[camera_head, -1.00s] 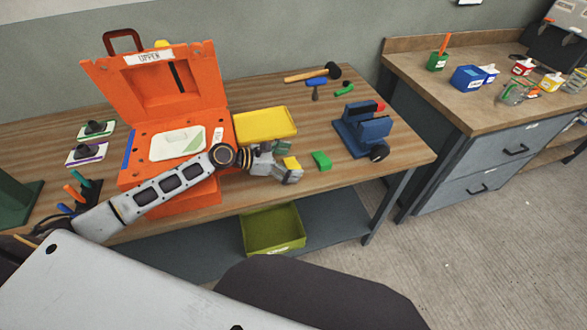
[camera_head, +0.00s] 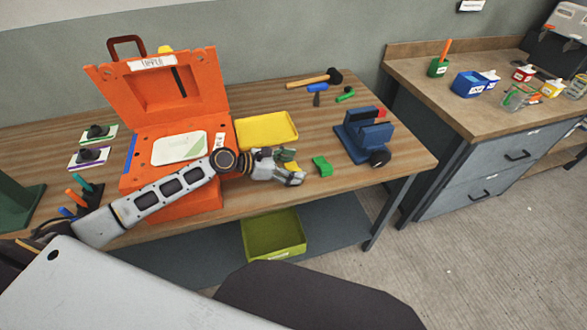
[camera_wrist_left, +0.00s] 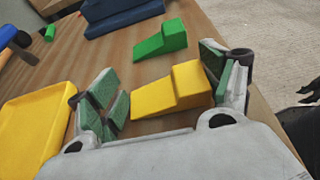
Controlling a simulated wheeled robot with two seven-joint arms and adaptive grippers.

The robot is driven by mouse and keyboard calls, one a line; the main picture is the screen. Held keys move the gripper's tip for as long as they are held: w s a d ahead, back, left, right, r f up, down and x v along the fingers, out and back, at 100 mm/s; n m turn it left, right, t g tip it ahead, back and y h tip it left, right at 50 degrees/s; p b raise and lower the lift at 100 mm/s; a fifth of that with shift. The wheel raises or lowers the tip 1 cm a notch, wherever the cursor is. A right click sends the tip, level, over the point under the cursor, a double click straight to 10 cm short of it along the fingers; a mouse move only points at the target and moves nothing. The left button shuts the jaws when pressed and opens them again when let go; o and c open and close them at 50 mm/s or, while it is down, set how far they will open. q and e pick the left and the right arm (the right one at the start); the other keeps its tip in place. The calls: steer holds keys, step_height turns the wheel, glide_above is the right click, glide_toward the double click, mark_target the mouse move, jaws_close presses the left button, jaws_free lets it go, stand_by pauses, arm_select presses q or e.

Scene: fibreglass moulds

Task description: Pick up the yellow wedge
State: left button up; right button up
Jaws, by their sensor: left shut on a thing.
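The yellow wedge (camera_wrist_left: 172,92) lies between the green-padded fingers of my left gripper (camera_wrist_left: 168,90) in the left wrist view. In the head view it is a small yellow patch (camera_head: 290,166), partly covered by the fingers of my left gripper (camera_head: 286,169). The gripper is shut on the wedge, low over the front of the wooden table. Whether the wedge is clear of the tabletop cannot be told. My right gripper is not in view.
A green wedge (camera_head: 321,166) lies just right of the gripper. A yellow tray (camera_head: 267,131) is behind, the orange mould (camera_head: 170,202) left, and a blue vise-like block (camera_head: 365,137) right. A hammer (camera_head: 312,80) lies at the back. The table's front edge is close.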

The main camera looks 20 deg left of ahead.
arm_select(q)
steer(key=shift+r, duration=0.8)
step_height(320, 180, up, 8)
steer(key=p, duration=0.1)
steer(key=shift+p, duration=0.35)
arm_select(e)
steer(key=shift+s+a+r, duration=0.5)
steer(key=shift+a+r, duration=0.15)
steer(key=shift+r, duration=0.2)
arm_select(q)
steer(key=shift+r, duration=0.1)
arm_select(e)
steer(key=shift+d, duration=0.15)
arm_select(q)
steer(key=shift+r, duration=0.1)
